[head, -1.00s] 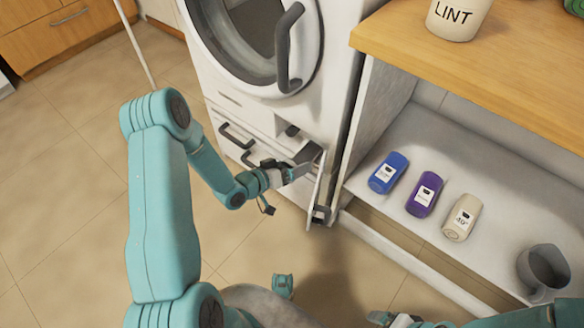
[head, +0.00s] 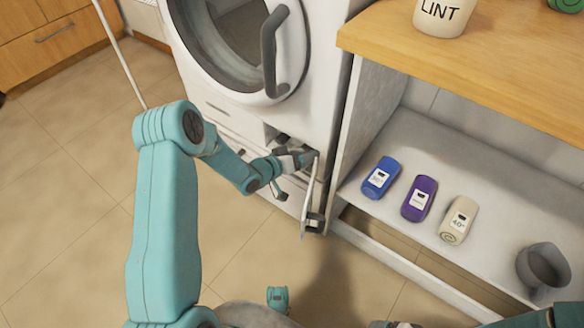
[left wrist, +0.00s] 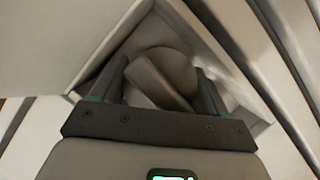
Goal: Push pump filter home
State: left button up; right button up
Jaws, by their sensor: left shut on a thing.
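The washing machine (head: 325,75) stands at the centre top of the head view. A small flap (head: 311,198) at its lower right front hangs open beside a recess. My left gripper (head: 303,158) reaches into this recess. In the left wrist view, the gripper (left wrist: 158,88) is shut on the grey round pump filter (left wrist: 165,75), with a finger on each side of its raised grip bar. The filter sits inside the recess; how deep it is seated cannot be told. The fingertips are partly hidden in the head view. My right gripper (head: 395,325) is barely visible at the bottom edge.
A shelf (head: 400,150) right of the machine holds a blue bottle (head: 381,177), a purple bottle (head: 419,198), a beige bottle (head: 459,220) and a grey jug (head: 543,268). A LINT bin (head: 443,14) stands on the wooden counter (head: 480,65). Floor in front is clear.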

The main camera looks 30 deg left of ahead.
pick_arm(q)
jog(key=shift+w, duration=0.15)
jog(key=o, duration=1.3)
jog(key=shift+s+a+r, duration=0.15)
jog(key=shift+s+r, duration=0.05)
jog(key=shift+s, duration=0.2)
jog(key=shift+p+v, duration=2.3)
jog(key=shift+v, duration=5.4)
